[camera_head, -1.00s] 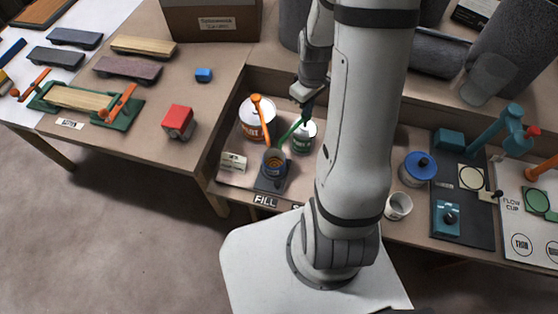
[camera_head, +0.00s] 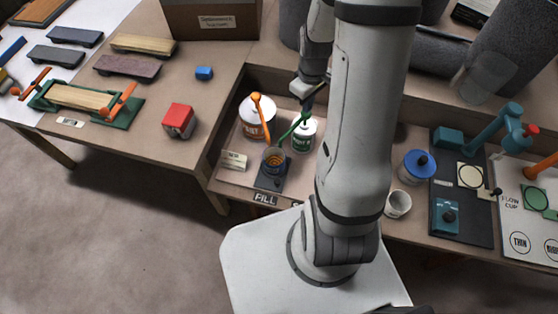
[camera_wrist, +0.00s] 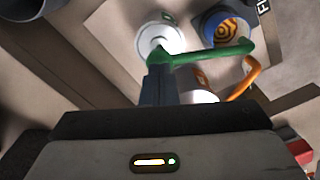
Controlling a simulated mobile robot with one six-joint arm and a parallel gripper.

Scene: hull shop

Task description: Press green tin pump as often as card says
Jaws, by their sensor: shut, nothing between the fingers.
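The green tin pump (camera_head: 294,128) sits on a white tin with a green label (camera_head: 303,138), its spout slanting down left toward a dark cup (camera_head: 273,161) with orange-brown content. My gripper (camera_head: 308,104) is shut and empty, pointing down at the pump's head. In the wrist view the fingertips (camera_wrist: 158,62) meet the green pump (camera_wrist: 205,55) at its head; touching or just above, I cannot tell. The cup also shows there (camera_wrist: 228,28), under the spout's end. The small card (camera_head: 233,160) stands left of the cup; its writing is too small to read.
A larger tin (camera_head: 256,122) with an orange pump (camera_head: 262,112) stands just left of the green one. The cup rests on a dark pad (camera_head: 268,184) behind the FILL label (camera_head: 265,199).

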